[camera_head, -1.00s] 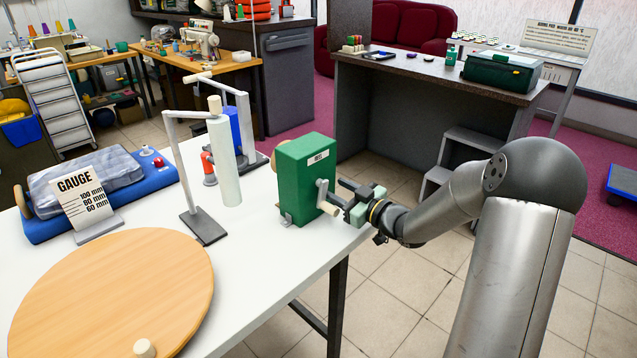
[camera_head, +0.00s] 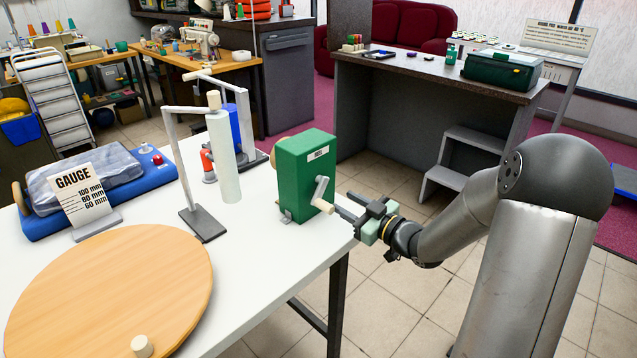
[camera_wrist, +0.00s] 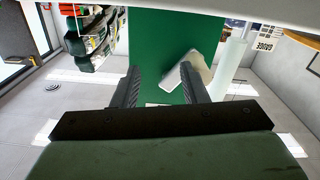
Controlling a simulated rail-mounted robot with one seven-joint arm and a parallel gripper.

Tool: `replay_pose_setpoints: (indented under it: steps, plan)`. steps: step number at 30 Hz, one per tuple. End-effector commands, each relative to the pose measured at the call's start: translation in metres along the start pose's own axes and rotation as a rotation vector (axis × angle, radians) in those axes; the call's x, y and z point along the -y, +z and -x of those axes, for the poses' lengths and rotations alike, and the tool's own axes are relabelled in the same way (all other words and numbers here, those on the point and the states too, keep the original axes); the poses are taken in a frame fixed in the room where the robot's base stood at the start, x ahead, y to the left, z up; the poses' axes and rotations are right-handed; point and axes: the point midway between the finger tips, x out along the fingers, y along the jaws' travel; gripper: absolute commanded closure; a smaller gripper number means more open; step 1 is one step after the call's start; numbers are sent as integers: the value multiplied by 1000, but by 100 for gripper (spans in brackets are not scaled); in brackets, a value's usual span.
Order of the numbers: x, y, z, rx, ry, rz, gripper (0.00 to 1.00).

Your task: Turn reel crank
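The green reel box (camera_head: 304,175) stands at the near right edge of the white table. Its grey crank arm (camera_head: 320,189) is on the side facing my gripper, with a pale handle (camera_head: 322,206) at the lower end. My gripper (camera_head: 346,207) is just right of the handle, its fingers pointing at the box. In the wrist view my gripper (camera_wrist: 158,78) is open, with the green box (camera_wrist: 160,35) beyond. The crank arm (camera_wrist: 172,80) shows between the fingers there; the pale handle (camera_wrist: 200,72) is by the right finger, partly hidden. I cannot tell whether they touch.
A stand with a white roll (camera_head: 224,158) is left of the box. A round wooden disc (camera_head: 110,290), a gauge card (camera_head: 82,197) and a blue base with a bagged bundle (camera_head: 85,178) are also on the table.

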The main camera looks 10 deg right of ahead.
Motion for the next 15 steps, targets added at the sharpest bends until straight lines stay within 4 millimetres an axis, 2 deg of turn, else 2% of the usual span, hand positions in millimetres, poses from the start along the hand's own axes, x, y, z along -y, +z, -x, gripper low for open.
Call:
replay_pose_setpoints:
  steps: [5, 15]
  plan:
    - [3, 2, -7, 4, -6, -2, 57]
    - [3, 2, -34, 2, -6, -1, 57]
